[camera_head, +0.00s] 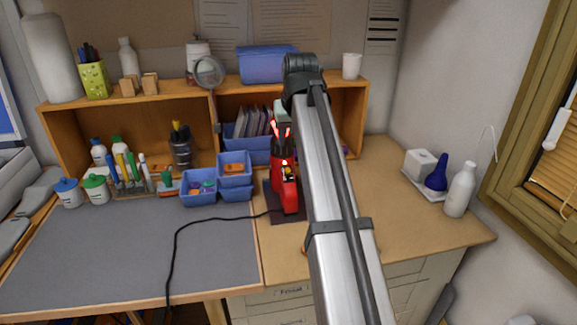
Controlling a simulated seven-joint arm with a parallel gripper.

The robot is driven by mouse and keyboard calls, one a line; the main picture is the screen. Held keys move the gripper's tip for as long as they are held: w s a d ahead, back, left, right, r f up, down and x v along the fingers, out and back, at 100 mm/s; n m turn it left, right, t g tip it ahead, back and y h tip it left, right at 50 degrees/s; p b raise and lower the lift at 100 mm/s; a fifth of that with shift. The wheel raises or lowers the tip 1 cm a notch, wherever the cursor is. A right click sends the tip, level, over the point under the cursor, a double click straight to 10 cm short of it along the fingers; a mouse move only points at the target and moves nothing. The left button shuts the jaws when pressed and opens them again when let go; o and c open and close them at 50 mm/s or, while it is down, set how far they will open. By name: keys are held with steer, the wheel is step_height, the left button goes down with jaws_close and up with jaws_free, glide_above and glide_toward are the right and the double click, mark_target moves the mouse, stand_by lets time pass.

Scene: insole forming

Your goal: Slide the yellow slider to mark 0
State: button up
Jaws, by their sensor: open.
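A red device with black parts (287,192) stands upright on a dark mat (291,217), just left of my arm. A small yellow spot on its front, seemingly the yellow slider (287,169), shows at mid-height. Its marks are too small to read, so I cannot tell its setting. My gripper (281,132) appears just above the device, with two small red fingers apart and nothing visible between them. It is small in the picture, and I cannot tell whether it touches the device. My silver arm link hides what lies right of the device.
A black cable (176,245) runs from the device across the grey mat (120,250). Blue bins (198,200) stand close on the left. A wooden shelf (225,90) stands behind. A white bottle (460,189) stands at the right. The wood desktop right of my arm is mostly clear.

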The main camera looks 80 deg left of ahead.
mark_target(288, 169)
steer(key=x, duration=1.3)
steer(key=shift+r, duration=0.1)
jaws_close()
stand_by(0.4)
